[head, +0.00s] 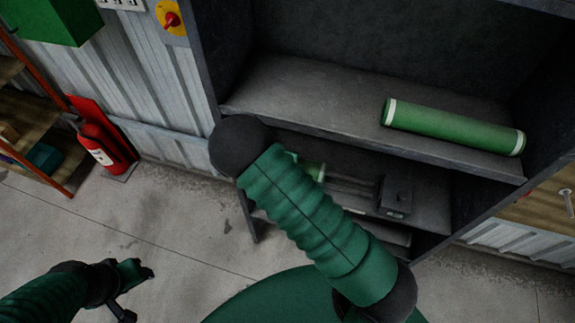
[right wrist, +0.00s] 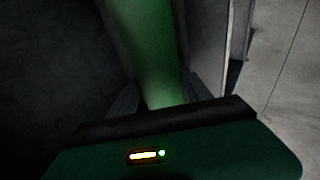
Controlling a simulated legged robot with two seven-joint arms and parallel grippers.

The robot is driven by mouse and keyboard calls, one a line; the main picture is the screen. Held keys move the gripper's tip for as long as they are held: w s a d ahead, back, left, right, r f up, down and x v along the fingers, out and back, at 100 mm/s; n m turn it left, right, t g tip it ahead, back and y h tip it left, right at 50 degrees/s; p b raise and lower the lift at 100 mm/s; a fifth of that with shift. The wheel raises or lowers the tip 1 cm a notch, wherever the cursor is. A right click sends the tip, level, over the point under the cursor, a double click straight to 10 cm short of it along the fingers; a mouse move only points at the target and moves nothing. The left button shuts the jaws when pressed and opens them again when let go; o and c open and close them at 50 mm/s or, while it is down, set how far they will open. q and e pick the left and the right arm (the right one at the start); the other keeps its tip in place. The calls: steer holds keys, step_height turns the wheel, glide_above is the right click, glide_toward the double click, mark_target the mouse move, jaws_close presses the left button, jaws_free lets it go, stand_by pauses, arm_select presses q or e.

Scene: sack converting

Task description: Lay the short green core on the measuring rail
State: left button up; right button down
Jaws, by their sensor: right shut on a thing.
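The short green core (head: 313,171) shows in the head view as a small green piece with a pale end, just past my right forearm, at the lower shelf. Most of it is hidden by my arm. In the right wrist view the green core (right wrist: 150,50) runs between the fingers of my right gripper (right wrist: 158,100), which is shut on it. The measuring rail (head: 350,187), dark with a block at its right end, lies on the lower shelf beside the core. I cannot tell whether they touch. My left gripper (head: 132,287) is low at the left, away from the shelves, its jaw gap unclear.
A longer green core (head: 455,127) with white ends lies on the upper shelf (head: 310,95). The dark side panel (head: 208,60) borders the shelves at left. A red fire extinguisher (head: 103,150) stands by the wall. The floor at left is clear.

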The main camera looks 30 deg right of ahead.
steer(key=shift+w+d, duration=0.1)
steer(key=c, duration=0.6)
jaws_free()
steer(key=shift+o, duration=1.1)
steer(key=shift+f, duration=0.1)
steer(key=shift+s+f, duration=0.1)
steer(key=shift+s, duration=0.1)
